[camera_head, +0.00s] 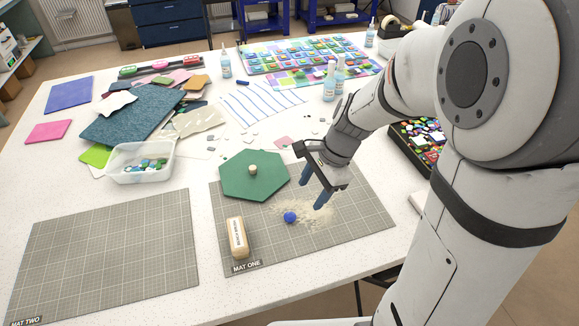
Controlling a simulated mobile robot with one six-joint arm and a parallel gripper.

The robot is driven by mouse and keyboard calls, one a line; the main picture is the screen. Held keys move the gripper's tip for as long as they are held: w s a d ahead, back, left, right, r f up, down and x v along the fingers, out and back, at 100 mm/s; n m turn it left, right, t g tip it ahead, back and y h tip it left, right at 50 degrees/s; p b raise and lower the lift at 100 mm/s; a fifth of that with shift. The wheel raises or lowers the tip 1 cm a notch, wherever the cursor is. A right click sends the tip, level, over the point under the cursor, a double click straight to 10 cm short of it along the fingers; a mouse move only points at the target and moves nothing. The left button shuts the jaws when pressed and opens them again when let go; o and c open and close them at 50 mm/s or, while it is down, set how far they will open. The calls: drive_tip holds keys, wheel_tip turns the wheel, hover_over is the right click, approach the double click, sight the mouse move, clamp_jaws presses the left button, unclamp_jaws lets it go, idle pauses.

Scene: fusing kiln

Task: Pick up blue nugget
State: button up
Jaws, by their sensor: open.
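The blue nugget (290,217) is a small round deep-blue piece. It rests on mat one (355,229), a grey gridded mat, at the left edge of a patch of pale grains (312,221). My gripper (316,196) is open and empty, with two blue fingers pointing down. In the picture the fingers are just above and to the right of the nugget and apart from it. Their exact height over the mat is hard to tell.
A green hexagonal lid (254,187) with a knob and a labelled wooden block (238,238) are on mat one. Mat two (107,249) is empty at left. A clear tub (140,175) of nuggets stands behind.

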sight(291, 214)
drive_tip(key=a+f+m, duration=0.1)
drive_tip(key=f, duration=0.2)
drive_tip(key=w+a+f+m, duration=0.1)
drive_tip(key=f, duration=0.3)
drive_tip(key=a+f+m, duration=0.1)
drive_tip(key=a+f, duration=0.1)
drive_tip(key=f, duration=0.1)
drive_tip(key=shift+w+a+f+g+y, duration=0.1)
drive_tip(key=shift+w+f+g+y, duration=0.1)
drive_tip(key=shift+g+y, duration=0.1)
drive_tip(key=shift+c, duration=0.2)
